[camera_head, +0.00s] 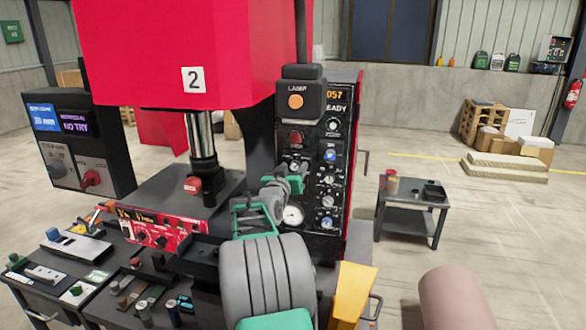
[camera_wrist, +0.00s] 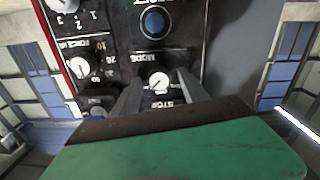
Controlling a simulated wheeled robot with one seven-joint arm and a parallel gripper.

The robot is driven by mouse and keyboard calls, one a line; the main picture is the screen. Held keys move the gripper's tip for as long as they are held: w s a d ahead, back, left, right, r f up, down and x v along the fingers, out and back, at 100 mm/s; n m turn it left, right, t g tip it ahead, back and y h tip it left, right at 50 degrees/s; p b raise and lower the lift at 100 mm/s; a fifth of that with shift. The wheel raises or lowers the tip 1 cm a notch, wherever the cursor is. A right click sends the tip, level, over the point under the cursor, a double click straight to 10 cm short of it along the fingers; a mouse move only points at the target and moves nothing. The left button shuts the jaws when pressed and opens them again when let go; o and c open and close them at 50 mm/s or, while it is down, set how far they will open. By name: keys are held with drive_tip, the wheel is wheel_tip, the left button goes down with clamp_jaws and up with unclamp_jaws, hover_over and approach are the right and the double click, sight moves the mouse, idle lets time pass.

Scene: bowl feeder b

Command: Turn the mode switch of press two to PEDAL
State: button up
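Press two is the red machine with a "2" plate (camera_head: 193,80) in the head view. Its black control panel (camera_head: 340,110) faces me on the right side of the press. The mode switch (camera_wrist: 158,83) is a small round knob with a white face under upside-down MODE lettering in the wrist view. My gripper (camera_wrist: 160,84) is open, with one grey finger on each side of the knob. I cannot tell whether the fingers touch it. In the head view my gripper (camera_head: 289,180) is close to the panel, below the red stop button (camera_head: 296,138). The switch's PEDAL mark is not readable.
A blue button (camera_wrist: 153,23) and the force knob (camera_wrist: 79,67) are near the mode switch in the wrist view. A side table (camera_head: 412,208) stands right; a cluttered bench (camera_head: 100,285) is at left.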

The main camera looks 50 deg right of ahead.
clamp_jaws()
idle(0.3)
drive_tip(key=shift+f+b, duration=0.1)
drive_tip(key=shift+b, duration=0.25)
drive_tip(key=n+b, duration=0.3)
drive_tip(key=shift+f+n, duration=0.1)
drive_tip(key=shift+n, duration=0.3)
drive_tip(key=n+b, duration=0.2)
drive_tip(key=n, duration=0.2)
drive_tip(key=shift+n, duration=0.3)
drive_tip(key=n+b, duration=0.1)
drive_tip(key=n, duration=0.3)
drive_tip(key=shift+n, duration=0.4)
drive_tip(key=n, duration=0.4)
drive_tip(key=shift+n, duration=0.4)
drive_tip(key=shift+o, duration=0.3)
unclamp_jaws()
